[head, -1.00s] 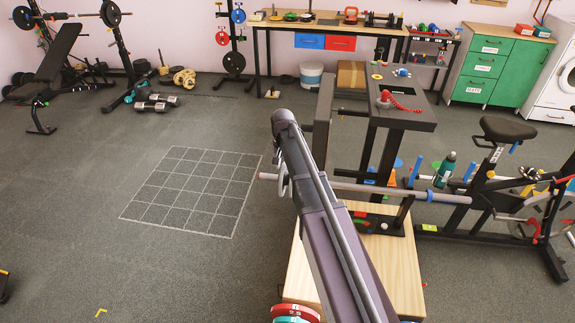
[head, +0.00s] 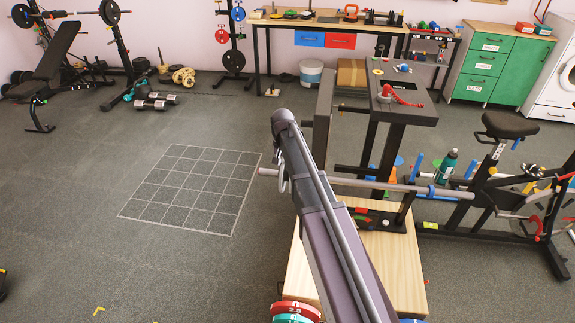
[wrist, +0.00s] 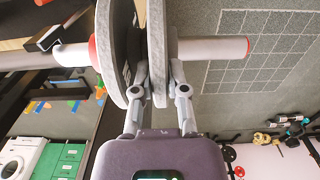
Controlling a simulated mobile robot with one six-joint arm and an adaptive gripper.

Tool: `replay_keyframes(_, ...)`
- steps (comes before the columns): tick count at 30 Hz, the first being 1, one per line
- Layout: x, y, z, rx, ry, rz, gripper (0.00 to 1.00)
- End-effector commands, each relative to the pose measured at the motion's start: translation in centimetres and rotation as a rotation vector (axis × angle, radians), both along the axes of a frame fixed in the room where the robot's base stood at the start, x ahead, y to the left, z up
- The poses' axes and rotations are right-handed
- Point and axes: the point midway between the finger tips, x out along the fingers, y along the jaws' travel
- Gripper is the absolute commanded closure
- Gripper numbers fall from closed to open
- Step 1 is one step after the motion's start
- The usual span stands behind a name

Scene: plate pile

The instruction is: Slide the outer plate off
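Two grey plates sit side by side on a pale horizontal bar in the wrist view. The outer plate (wrist: 157,40) is the right one, nearer the bare bar end with its red ring. The inner plate (wrist: 113,50) rests by a red collar. My gripper (wrist: 156,78) straddles the outer plate, one finger in the gap between the plates and one on the outer side, both against it. In the head view the bar (head: 370,185) runs behind my arm, with its free end (head: 264,173) showing at left.
A dark stand (head: 405,110) and an exercise bike (head: 500,170) are right of my arm. A wooden platform (head: 390,265) lies below the bar. Red and teal plates (head: 297,310) are at the bottom edge. The gridded floor (head: 192,190) left of the bar end is clear.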

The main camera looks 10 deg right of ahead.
Motion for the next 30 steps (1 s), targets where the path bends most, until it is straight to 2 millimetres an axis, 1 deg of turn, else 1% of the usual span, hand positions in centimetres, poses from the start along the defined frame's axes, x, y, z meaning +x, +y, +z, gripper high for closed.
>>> replay_keyframes(16,0.0,-0.1,0.0,-0.003,0.001,-0.001,1.0)
replay_keyframes(30,0.6,1.1,0.0,-0.001,-0.002,0.0,1.0)
